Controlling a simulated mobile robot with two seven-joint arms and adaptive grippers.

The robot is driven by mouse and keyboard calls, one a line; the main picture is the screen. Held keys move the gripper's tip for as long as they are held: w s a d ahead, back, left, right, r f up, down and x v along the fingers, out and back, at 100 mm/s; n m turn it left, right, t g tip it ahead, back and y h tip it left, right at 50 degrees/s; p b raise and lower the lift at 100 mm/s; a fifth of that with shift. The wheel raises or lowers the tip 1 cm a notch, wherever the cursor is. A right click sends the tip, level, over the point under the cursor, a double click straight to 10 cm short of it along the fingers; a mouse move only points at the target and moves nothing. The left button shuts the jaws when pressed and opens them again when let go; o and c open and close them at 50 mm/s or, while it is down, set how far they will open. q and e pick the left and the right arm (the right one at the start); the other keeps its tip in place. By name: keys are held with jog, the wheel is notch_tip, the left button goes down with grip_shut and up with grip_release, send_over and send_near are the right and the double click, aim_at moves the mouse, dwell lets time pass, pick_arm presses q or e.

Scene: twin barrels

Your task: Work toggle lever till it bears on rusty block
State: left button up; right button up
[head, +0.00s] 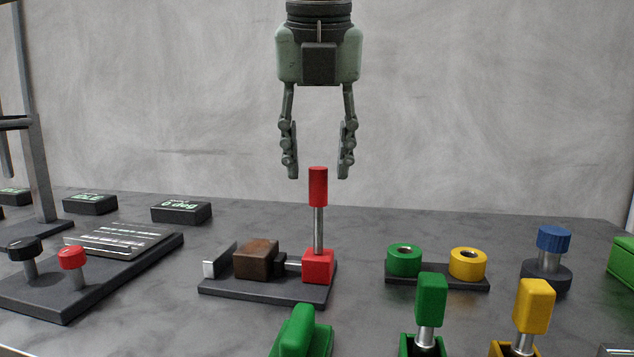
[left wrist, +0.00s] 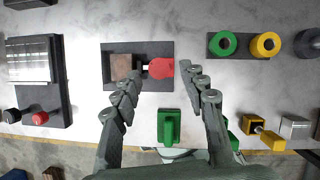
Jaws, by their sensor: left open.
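The toggle lever (head: 318,187) has a red grip on a metal rod and stands upright from a red base block (head: 318,266). The rusty block (head: 257,259) sits left of it on the same dark plate (head: 310,290), between a grey end stop and a black plunger tip. My left gripper (head: 318,172) is open and empty, pointing down with its fingertips on either side of the top of the grip. In the left wrist view the red lever (left wrist: 160,68) lies between the open fingers, and the rusty block (left wrist: 121,67) shows to its left. My right gripper is not in view.
Green and yellow rings (head: 404,260) stand to the right, with a blue knob (head: 553,240) beyond. Green and yellow levers (head: 431,300) stand in front. A panel with black and red knobs (head: 72,258) lies left, with small display boxes (head: 181,212) behind.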

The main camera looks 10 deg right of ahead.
aim_at(318, 209)
pick_arm(q)
jog(key=shift+x, duration=2.1)
grip_shut()
